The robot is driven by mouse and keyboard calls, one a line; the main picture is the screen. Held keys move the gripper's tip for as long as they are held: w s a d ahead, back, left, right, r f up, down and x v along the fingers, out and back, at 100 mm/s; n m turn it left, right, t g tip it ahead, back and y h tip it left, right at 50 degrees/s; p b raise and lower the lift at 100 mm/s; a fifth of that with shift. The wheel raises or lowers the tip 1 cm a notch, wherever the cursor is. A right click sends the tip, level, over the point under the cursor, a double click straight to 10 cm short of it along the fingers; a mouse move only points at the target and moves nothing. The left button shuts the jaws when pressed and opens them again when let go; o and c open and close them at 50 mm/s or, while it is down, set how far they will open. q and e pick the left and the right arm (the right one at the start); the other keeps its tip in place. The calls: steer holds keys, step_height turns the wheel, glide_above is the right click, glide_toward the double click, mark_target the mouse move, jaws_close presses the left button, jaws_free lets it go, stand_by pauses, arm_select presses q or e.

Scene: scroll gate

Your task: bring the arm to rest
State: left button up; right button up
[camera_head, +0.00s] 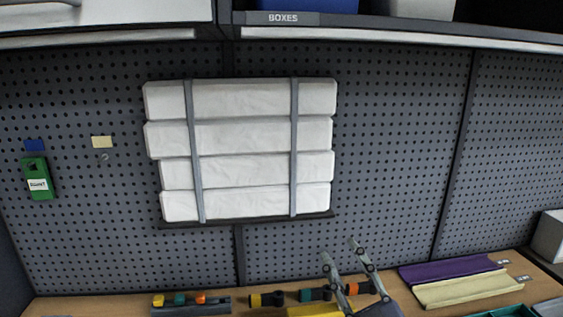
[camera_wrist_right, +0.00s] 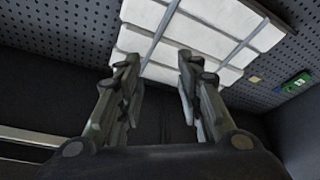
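My right gripper (camera_head: 338,248) shows at the bottom of the head view, right of centre, in front of the back of the bench. Its two fingers point up and stand apart with nothing between them. The right wrist view also shows its open fingers (camera_wrist_right: 158,65), with the strapped white rolls (camera_wrist_right: 195,30) beyond them. In the head view these white rolls (camera_head: 245,137) lie stacked against the pegboard behind two grey vertical straps. My left gripper is in neither view.
A wooden bench (camera_head: 90,306) runs along the bottom. It bears a purple scroll (camera_head: 445,269), a cream scroll (camera_head: 465,289) and several colour-banded pieces (camera_head: 265,299). A green tag (camera_head: 37,180) hangs on the pegboard at left. A shelf (camera_head: 400,38) marked BOXES overhangs the top.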

steer(key=s+d+f+m+g+h, duration=0.2)
steer(key=d+f+g, duration=0.1)
steer(key=f, duration=0.4)
steer(key=s+d+f+m+g+h, duration=0.2)
steer(key=d+f+g, duration=0.1)
steer(key=f, duration=0.4)
steer(key=s+d+f+m+g+h, duration=0.2)
steer(key=s+d+f+m+h, duration=0.1)
steer(key=f, duration=0.5)
steer(key=s+f+g, duration=0.5)
steer(key=s+f, duration=0.1)
steer(key=s, duration=0.3)
steer(key=s+f+g, duration=0.4)
steer(key=s+f, duration=0.2)
steer(key=s, duration=0.3)
step_height(320, 180, down, 31)
steer(key=s+g+b, duration=0.2)
steer(key=b, duration=0.3)
steer(key=s+d+f+b, duration=0.1)
steer(key=s+f+b, duration=0.1)
steer(key=s+f, duration=0.6)
steer(key=s+d+f+b, duration=0.2)
steer(key=s+f+b, duration=0.1)
steer(key=s+f, duration=0.6)
step_height(320, 180, down, 5)
steer(key=shift+s+r+g+y, duration=0.15)
steer(key=shift+g+y, duration=0.15)
steer(key=shift+g, duration=0.1)
